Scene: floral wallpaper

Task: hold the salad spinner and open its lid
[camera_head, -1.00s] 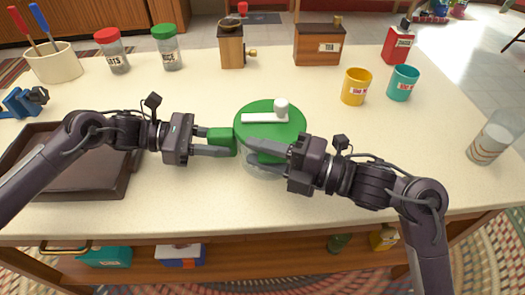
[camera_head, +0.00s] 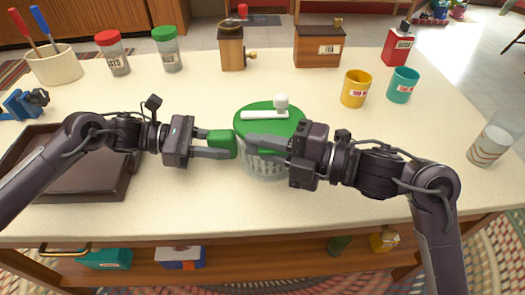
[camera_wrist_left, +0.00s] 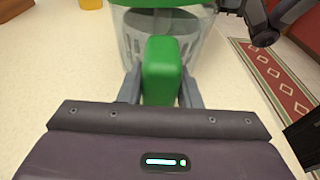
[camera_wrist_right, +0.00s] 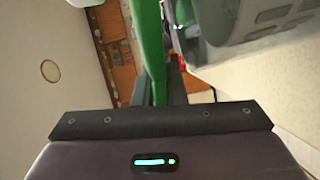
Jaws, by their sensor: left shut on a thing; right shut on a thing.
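The salad spinner stands on the table in the middle of the head view. It has a clear bowl (camera_head: 262,163) with a slotted basket (camera_wrist_left: 168,24) inside and a round green lid (camera_head: 258,111) with a white crank and knob (camera_head: 281,101). My left gripper (camera_head: 222,145) is shut on the green side handle (camera_wrist_left: 161,70) at the bowl's left. My right gripper (camera_head: 266,145) is shut on the lid's near edge, which shows as a thin green strip (camera_wrist_right: 148,45) in the right wrist view. The lid is over the bowl; full separation is unclear.
A dark brown tray (camera_head: 75,185) lies under my left arm. Yellow (camera_head: 356,88) and teal (camera_head: 403,85) mugs stand behind right. A glass (camera_head: 490,146) is near the right edge. Shakers, a grinder (camera_head: 231,48) and a box (camera_head: 318,47) line the back.

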